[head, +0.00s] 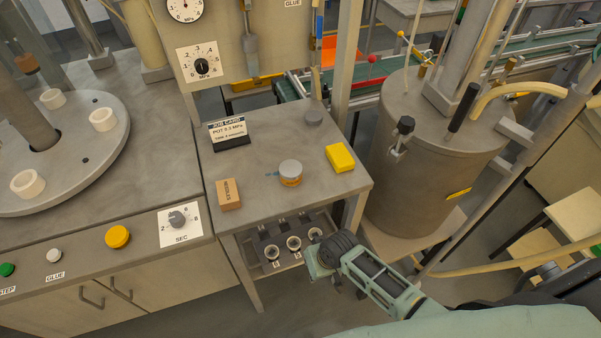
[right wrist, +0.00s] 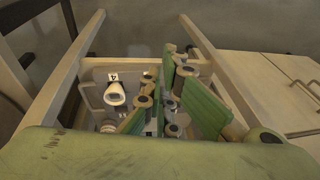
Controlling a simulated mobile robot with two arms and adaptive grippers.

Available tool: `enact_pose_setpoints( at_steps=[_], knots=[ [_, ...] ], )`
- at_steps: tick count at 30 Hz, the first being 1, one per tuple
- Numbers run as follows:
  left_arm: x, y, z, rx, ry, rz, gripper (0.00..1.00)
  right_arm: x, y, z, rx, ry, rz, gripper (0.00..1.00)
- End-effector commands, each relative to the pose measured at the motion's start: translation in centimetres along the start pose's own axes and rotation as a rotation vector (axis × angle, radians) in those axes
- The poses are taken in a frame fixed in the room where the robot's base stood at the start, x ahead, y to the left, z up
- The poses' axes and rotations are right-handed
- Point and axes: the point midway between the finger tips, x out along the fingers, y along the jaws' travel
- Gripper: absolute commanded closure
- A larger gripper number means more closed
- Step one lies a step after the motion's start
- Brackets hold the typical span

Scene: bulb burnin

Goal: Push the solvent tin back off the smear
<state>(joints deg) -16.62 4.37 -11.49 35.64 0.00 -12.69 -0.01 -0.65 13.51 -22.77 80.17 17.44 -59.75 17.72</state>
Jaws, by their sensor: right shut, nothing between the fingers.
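The solvent tin (head: 290,175), a short round can with a grey lid and an orange band, stands upright on the small grey side table. A small blue smear (head: 271,174) shows at the tin's left edge; whether it runs under the tin is hidden. My right gripper (head: 317,262) is in front of the table's front edge, below and nearer than the tin and apart from it. It is shut and empty. In the right wrist view its green fingers (right wrist: 166,95) are in front of a rack of nozzles; the tin does not show there. My left gripper is not in view.
On the side table (head: 245,165) are a box labelled NEEDLES (head: 229,194), a yellow block (head: 340,158), a job card (head: 229,132) and a grey round piece (head: 313,117). A nozzle rack (head: 282,241) sits below the front edge. A large pot (head: 430,150) stands right.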

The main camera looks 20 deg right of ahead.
Motion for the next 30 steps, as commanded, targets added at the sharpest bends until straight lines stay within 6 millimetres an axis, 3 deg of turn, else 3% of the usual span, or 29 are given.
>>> enact_pose_setpoints(
  at_steps=[1, 6, 9, 14, 21, 26, 30],
  knots=[
    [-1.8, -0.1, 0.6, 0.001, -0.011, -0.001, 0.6, -4.7, -2.2, -3.0, -0.011, 0.01, -0.026, 1.0],
    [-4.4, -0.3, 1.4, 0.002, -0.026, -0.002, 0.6, -17.0, -8.1, -8.0, -0.055, -0.019, -0.086, 1.0],
    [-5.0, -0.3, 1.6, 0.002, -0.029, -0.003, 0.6, -21.6, -9.6, -9.1, -0.073, -0.06, -0.08, 1.0],
    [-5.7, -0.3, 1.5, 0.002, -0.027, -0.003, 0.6, -26.3, -9.7, -11.0, -0.065, -0.117, -0.027, 1.0],
    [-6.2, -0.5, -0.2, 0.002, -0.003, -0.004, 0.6, -32.0, -7.2, -13.8, 0.018, -0.194, 0.114, 1.0],
    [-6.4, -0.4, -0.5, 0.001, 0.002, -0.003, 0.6, -33.5, -6.2, -14.3, 0.053, -0.215, 0.16, 1.0],
    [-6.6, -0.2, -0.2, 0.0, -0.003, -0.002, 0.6, -32.7, -5.9, -14.0, 0.06, -0.222, 0.167, 1.0]
  ],
)
